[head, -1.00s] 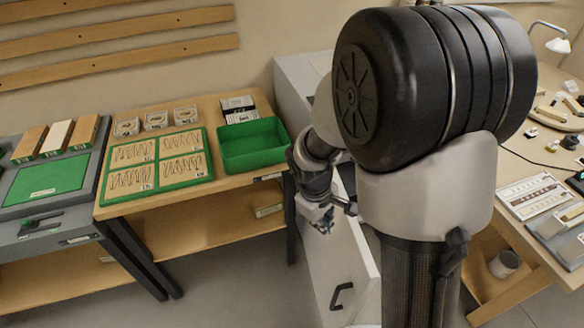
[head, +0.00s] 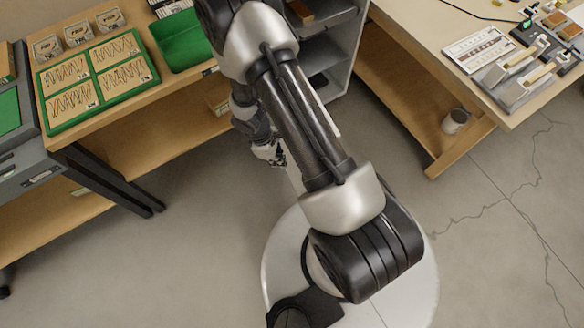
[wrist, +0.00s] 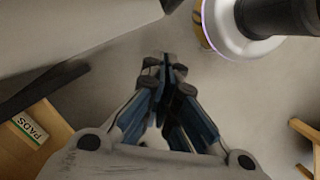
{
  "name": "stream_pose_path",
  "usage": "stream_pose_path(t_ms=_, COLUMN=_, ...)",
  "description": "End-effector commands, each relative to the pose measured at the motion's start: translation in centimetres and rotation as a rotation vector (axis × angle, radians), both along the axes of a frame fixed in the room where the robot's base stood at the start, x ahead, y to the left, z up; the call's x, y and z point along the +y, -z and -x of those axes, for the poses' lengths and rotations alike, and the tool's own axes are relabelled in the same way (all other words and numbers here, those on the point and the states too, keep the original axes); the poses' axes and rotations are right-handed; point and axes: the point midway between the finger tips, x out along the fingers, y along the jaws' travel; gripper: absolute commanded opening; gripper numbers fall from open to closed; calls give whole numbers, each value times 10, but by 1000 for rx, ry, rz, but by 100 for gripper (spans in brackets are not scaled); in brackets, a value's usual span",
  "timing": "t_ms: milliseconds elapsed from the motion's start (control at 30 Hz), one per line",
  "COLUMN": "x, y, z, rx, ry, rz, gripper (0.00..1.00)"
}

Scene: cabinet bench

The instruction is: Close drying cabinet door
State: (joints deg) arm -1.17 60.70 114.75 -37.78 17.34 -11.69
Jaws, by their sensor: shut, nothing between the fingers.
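The drying cabinet (head: 350,50) stands at top centre of the head view, open at the front, with grey shelves showing inside. Its door is mostly hidden behind my arm; a pale strip (head: 295,180) beside my gripper may be part of it. No handle shows now. My gripper (head: 272,153) is low in front of the cabinet, left of that strip. In the wrist view my gripper (wrist: 165,72) has its fingers together with nothing between them. A pale slab (wrist: 70,30) at upper left there may be the door. I cannot tell whether the gripper touches it.
A wooden bench (head: 130,125) with a green-framed sample board (head: 97,78) and a green bin (head: 180,40) stands on the left. Another table (head: 440,75) stands on the right, with a can (head: 455,121) on its lower shelf. Bare floor (head: 490,230) lies at front right.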

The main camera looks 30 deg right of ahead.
Motion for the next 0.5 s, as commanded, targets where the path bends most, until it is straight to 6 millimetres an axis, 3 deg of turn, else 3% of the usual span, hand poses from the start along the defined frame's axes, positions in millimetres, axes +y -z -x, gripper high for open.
stream_pose_path(t_ms=33, x=-2, y=16, z=3, rx=4, ry=0, rz=0, gripper=0)
stream_pose_path(t_ms=133, x=-6, y=35, z=6, rx=2, ry=0, rz=-1, gripper=0)
stream_pose_path(t_ms=300, x=-26, y=31, z=21, rx=-1, ry=3, rz=0, gripper=0)
stream_pose_path(t_ms=500, x=-35, y=29, z=29, rx=-1, ry=1, rz=-1, gripper=0)
